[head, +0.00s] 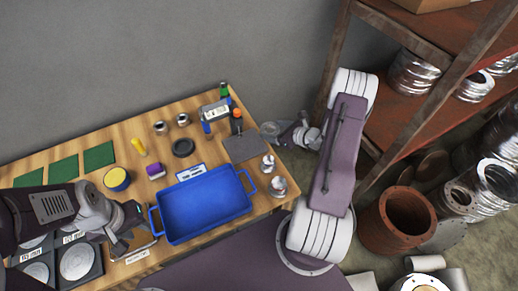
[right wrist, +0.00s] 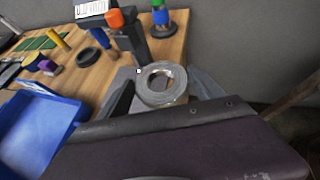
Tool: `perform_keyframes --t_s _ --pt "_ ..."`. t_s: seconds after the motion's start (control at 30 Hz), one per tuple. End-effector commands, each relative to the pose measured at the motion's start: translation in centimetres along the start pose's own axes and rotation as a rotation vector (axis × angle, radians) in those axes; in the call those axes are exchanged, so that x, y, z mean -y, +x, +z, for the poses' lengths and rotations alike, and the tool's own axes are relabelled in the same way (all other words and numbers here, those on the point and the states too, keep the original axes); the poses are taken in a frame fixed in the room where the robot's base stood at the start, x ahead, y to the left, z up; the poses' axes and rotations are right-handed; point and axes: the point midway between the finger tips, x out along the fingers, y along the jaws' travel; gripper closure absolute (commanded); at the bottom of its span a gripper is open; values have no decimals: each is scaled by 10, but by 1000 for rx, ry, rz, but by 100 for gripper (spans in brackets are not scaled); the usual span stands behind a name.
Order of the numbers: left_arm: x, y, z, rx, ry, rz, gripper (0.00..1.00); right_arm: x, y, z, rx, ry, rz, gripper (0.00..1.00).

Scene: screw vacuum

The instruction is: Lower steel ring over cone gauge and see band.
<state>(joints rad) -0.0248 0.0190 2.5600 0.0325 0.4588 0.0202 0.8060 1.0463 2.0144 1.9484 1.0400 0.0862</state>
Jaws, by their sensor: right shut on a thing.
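The steel ring (right wrist: 162,84) is a thick grey ring with an open centre, seen between my right gripper's fingers in the right wrist view. My right gripper (head: 274,130) is shut on it, and the ring (head: 269,128) is off the table's right end near the dark grey plate. I cannot surely pick out the cone gauge. A small upright piece with blue and green parts on a dark base (right wrist: 161,20) stands beyond the ring, apart from it. My left gripper (head: 134,218) is beside the blue tray's left end; its jaw opening is unclear.
The blue tray (head: 205,208) takes up the front middle of the table. A dark grey plate (head: 246,149) and an orange-capped dark post (head: 237,121) stand near the right end. Green mats (head: 64,168) lie at the left. A rusty shelf (head: 400,125) stands to the right.

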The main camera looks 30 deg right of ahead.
Motion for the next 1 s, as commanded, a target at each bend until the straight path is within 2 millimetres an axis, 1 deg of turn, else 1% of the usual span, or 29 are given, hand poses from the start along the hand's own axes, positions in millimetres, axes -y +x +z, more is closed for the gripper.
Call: perform_keyframes --t_s 0.03,0.07,0.1,0.17,0.2,0.27,0.3,0.37,0.4,0.47,0.5,0.6,0.63,0.77,0.83,0.9,1.0 --pt "0 -3 0 0 0 0 66 24 10 13 7 20 -56 94" --pt "0 -4 0 0 0 0 66 38 16 20 7 41 -93 94" --pt "0 -5 0 0 0 0 66 56 25 32 9 67 -141 94" --pt "0 -7 -1 0 0 0 66 80 38 51 9 103 -207 94" --pt "0 -8 -1 0 0 0 66 94 47 65 9 126 -247 94" --pt "0 -10 -1 0 0 0 66 112 60 88 11 156 -301 94" --pt "0 -12 -1 0 0 0 66 120 69 105 11 174 -330 94" --pt "0 -14 -2 0 0 0 66 129 83 130 12 195 -367 94" --pt "0 -16 -2 0 0 0 66 133 92 146 12 206 -385 94" --pt "0 -18 -2 0 0 0 66 133 107 171 11 216 -402 94" --pt "0 -20 -2 0 0 0 66 131 116 187 11 218 -407 94" --pt "0 -23 -2 0 0 0 66 119 138 220 6 208 -396 94" --pt "0 -23 -2 0 0 0 66 115 143 226 6 204 -390 94" --pt "0 -26 -3 0 0 0 66 95 161 246 3 186 -357 94" --pt "0 -28 -3 0 0 0 66 79 172 254 2 175 -332 94" --pt "-1 -29 -3 0 0 0 66 64 183 256 1 166 -308 94" --pt "-1 -30 -3 0 0 0 66 46 193 252 0 155 -284 94"
